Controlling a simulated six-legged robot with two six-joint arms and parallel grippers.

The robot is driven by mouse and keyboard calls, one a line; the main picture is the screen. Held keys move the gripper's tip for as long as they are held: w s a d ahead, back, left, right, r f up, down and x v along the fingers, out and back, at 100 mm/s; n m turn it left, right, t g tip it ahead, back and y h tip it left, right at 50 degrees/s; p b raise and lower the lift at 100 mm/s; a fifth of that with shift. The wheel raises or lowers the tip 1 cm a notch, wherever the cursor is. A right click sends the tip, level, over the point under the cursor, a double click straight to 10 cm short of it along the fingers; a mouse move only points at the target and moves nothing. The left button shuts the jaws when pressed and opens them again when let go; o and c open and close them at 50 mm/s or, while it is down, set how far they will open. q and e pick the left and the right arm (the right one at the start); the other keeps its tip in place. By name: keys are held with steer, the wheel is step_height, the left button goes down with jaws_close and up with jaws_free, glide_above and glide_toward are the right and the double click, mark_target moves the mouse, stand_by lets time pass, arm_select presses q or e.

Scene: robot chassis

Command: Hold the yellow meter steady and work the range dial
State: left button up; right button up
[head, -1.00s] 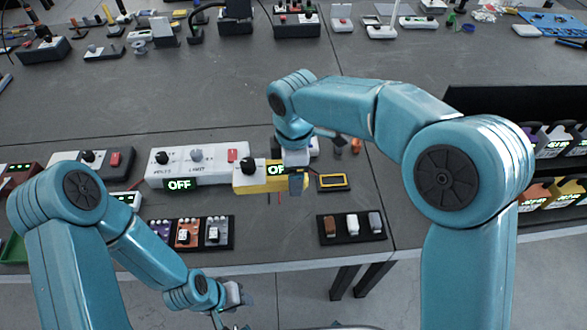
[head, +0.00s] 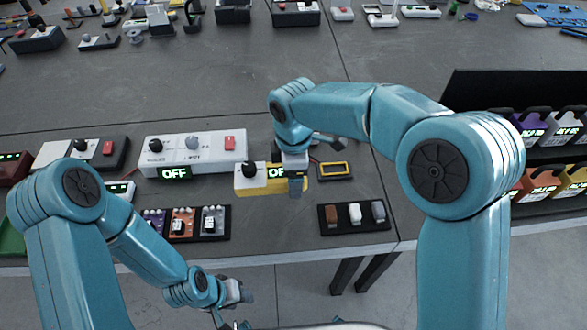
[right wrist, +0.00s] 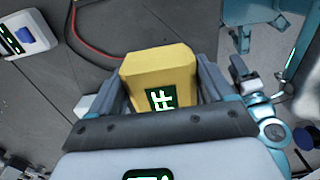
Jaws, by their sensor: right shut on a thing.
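The yellow meter (head: 262,187) is near the middle of the head view, with a pale top face and a black range dial (head: 250,170) at its left. My right gripper (head: 295,187) is shut on the meter's right part and hides some of its green display. In the right wrist view the meter (right wrist: 160,72) sits between both fingers, with "FF" visible on its display. My left gripper (head: 236,292) is low in front of the table's edge, apart from the meter. Its jaws are too small to read.
A white box reading OFF (head: 194,149) stands behind and left of the meter. A small yellow-framed device (head: 334,170) lies right of it. Black trays (head: 355,218) and (head: 186,225) hold small parts along the front. A module rack (head: 530,95) stands at the right.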

mark_target(294, 210)
steer(key=shift+f+b, duration=4.05)
steer(key=shift+f, duration=2.35)
steer(key=shift+f+b, duration=0.3)
steer(key=shift+f, duration=0.1)
steer(key=shift+s+f, duration=0.2)
steer(key=o, duration=1.1)
steer(key=shift+f, duration=0.1)
